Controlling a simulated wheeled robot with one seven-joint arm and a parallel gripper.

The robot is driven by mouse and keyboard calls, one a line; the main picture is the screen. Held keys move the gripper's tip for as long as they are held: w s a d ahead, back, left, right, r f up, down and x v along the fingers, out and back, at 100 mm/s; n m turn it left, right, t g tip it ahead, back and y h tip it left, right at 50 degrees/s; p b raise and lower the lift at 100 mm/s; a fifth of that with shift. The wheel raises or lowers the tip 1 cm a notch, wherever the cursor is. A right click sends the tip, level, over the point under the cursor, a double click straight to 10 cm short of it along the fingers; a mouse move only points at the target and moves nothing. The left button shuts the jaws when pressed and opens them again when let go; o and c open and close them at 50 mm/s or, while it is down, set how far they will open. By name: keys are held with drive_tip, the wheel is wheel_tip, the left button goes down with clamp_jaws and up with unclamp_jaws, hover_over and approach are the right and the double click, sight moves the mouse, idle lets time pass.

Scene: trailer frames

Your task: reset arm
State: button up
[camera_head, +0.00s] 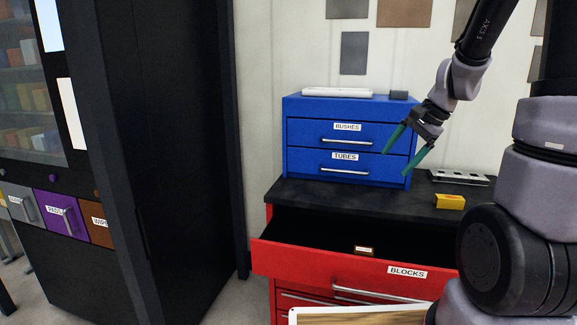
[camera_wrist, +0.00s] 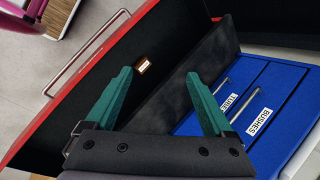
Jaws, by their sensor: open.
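My gripper (camera_head: 402,157) is open, with green fingers spread apart and nothing between them. In the head view it hangs in front of the right side of the blue drawer unit (camera_head: 298,160), above the dark cabinet top. In the wrist view the gripper (camera_wrist: 160,88) shows both green fingertips apart, with the open red drawer and the blue unit beyond them.
The red drawer labelled BLOCKS (camera_head: 300,262) is pulled open, with a small brown labelled item (camera_head: 364,250) inside. A yellow block (camera_head: 450,201) and a grey slotted tray (camera_head: 459,177) lie on the cabinet top (camera_head: 330,199). A tall black cabinet (camera_head: 185,150) stands left.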

drive_tip(key=s+a+r+n+t+h, duration=0.1)
drive_tip(key=s+a+r+n+t, duration=0.1)
drive_tip(key=s+r+n, duration=0.2)
drive_tip(key=s+a+r+n+t+h, duration=0.1)
drive_tip(key=s+r+n, duration=0.2)
drive_tip(key=s+r, duration=0.8)
drive_tip(key=shift+s+a+n+t, duration=0.35)
drive_tip(key=shift+s+n+t, duration=0.05)
drive_tip(key=shift+s, duration=0.15)
